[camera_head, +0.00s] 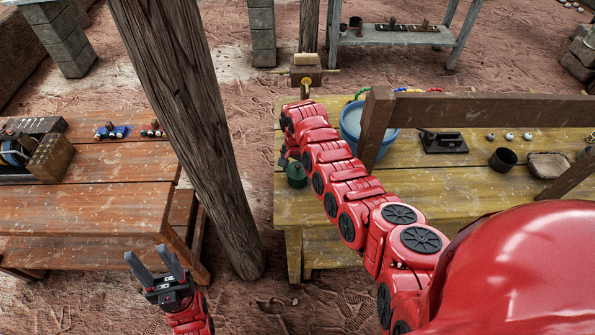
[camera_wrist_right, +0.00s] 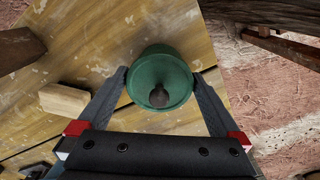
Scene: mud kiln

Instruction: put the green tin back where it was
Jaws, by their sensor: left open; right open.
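The green tin (camera_head: 296,175) stands on the yellow wooden table (camera_head: 450,185), near its left front corner. In the right wrist view the tin (camera_wrist_right: 160,75) is seen from above, with a dark knob on its lid. My right gripper (camera_wrist_right: 160,85) is open, with one finger on each side of the tin. Whether the fingers touch it I cannot tell. In the head view my right arm hides most of that gripper. My left gripper (camera_head: 158,268) is open and empty, low in front of the orange-brown table (camera_head: 90,205).
A pale wooden block (camera_wrist_right: 64,99) lies beside the tin. A blue basin (camera_head: 366,130), a dark cup (camera_head: 502,160) and a shallow bowl (camera_head: 548,165) stand on the yellow table. A thick wooden post (camera_head: 190,120) rises between the tables. A wooden beam (camera_head: 480,110) crosses above the yellow table.

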